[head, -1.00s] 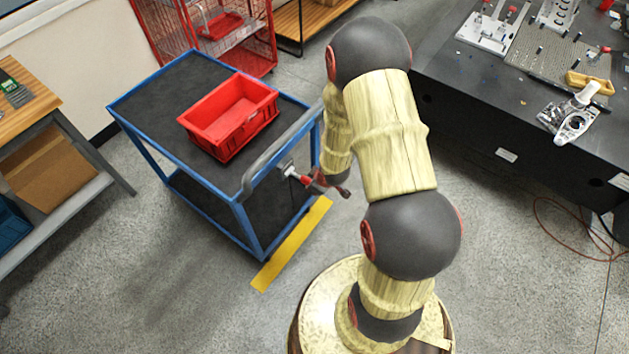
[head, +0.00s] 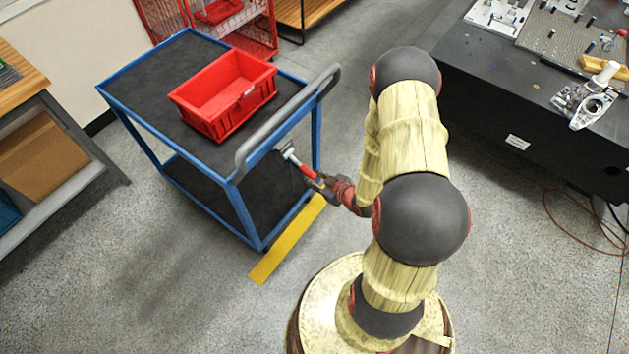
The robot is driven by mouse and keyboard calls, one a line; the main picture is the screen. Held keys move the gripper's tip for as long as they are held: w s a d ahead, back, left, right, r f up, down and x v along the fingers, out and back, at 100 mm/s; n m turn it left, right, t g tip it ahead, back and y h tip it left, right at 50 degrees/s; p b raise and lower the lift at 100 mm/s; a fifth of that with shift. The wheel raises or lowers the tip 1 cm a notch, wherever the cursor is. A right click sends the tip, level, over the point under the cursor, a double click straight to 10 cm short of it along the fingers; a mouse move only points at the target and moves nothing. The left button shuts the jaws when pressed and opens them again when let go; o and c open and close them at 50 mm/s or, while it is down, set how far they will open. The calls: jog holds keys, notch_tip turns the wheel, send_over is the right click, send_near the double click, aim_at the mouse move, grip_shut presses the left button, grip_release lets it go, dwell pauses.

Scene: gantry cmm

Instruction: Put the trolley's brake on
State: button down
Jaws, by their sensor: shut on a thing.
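The blue-framed trolley (head: 232,195) with dark decks stands left of my arm. A grey push handle (head: 290,118) runs along its near right end. Below the handle, a brake lever (head: 299,164) with a pale metal mount and a red grip sticks out from the trolley's end, slanting down to the right. My gripper (head: 319,181) is shut on the outer end of the brake lever. The fingers hide the lever's tip, and their exact contact is too small to see.
A red bin (head: 225,95) sits on the trolley's top deck. A yellow floor strip (head: 288,240) lies beside the trolley. A dark machine table (head: 500,125) stands at the right, a wooden bench (head: 18,92) at the left, and a red wire cage (head: 240,28) behind.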

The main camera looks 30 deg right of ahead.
jog(key=shift+f+t+b, duration=0.3)
jog(key=shift+f+b, duration=0.05)
jog(key=shift+b, duration=0.05)
jog(key=c, duration=1.6)
grip_release()
jog(key=shift+w, duration=0.15)
jog(key=shift+v, duration=6)
jog(key=shift+r, duration=0.1)
